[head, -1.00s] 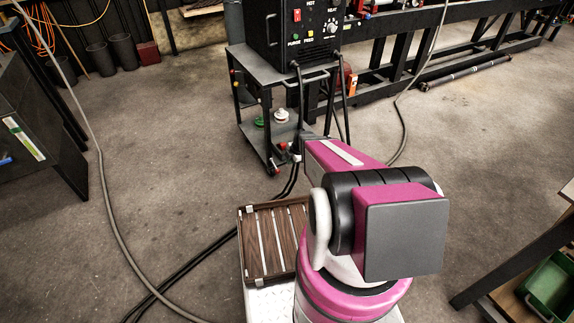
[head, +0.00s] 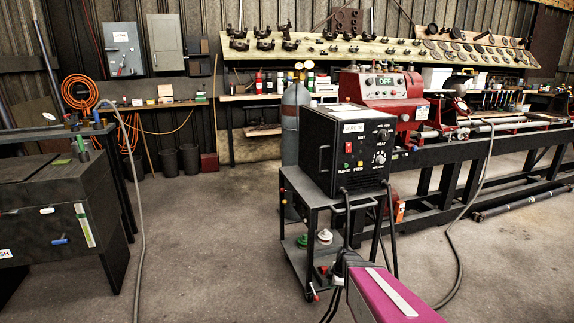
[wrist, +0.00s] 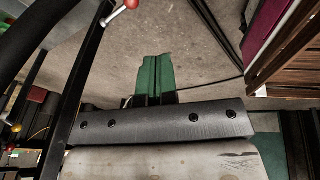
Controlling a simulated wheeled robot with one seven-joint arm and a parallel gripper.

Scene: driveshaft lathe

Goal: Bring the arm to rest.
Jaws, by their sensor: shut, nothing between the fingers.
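My magenta arm (head: 392,297) shows at the bottom of the head view, reaching toward the black-and-grey cart. In the wrist view my gripper (wrist: 156,60) has its two green fingers together, with nothing between them. They point over bare concrete floor. A dark cart post (wrist: 88,75) with a red ball end stands to their left, apart from them. The head view does not show the fingers clearly.
The cart (head: 300,190) carries a black welder-like box (head: 345,150) with cables hanging in front. The red lathe (head: 385,100) and its long bed stand behind to the right. A dark cabinet (head: 50,215) is at left. Floor between cabinet and cart is open, crossed by a hose (head: 137,220).

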